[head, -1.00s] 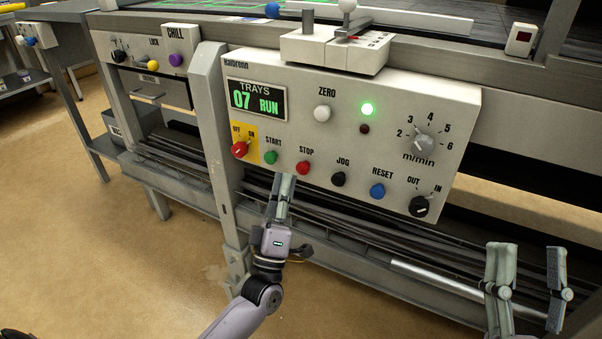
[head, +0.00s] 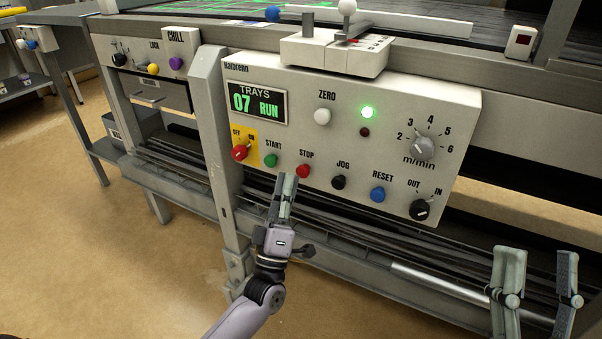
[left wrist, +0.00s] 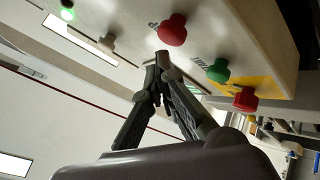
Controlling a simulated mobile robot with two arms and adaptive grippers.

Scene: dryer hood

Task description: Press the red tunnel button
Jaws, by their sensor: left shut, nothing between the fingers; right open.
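A red round button labelled STOP (head: 303,170) sits on the front of the white control panel (head: 300,85). No label reading "tunnel" is legible. The button also shows in the left wrist view (left wrist: 172,30). My left gripper (head: 285,182) is shut and empty, its tips just below and left of this button in the head view. In the left wrist view its tips (left wrist: 160,62) are close to the button, seemingly a small gap away. My right gripper (head: 540,270) is open and empty at the lower right, away from the panel.
A green START button (head: 270,160) and a red OFF/ON knob (head: 240,152) on yellow sit left of STOP. A black JOG button (head: 339,182), blue RESET button (head: 377,194) and black OUT/IN knob (head: 420,209) are to the right. Metal rails run below the panel.

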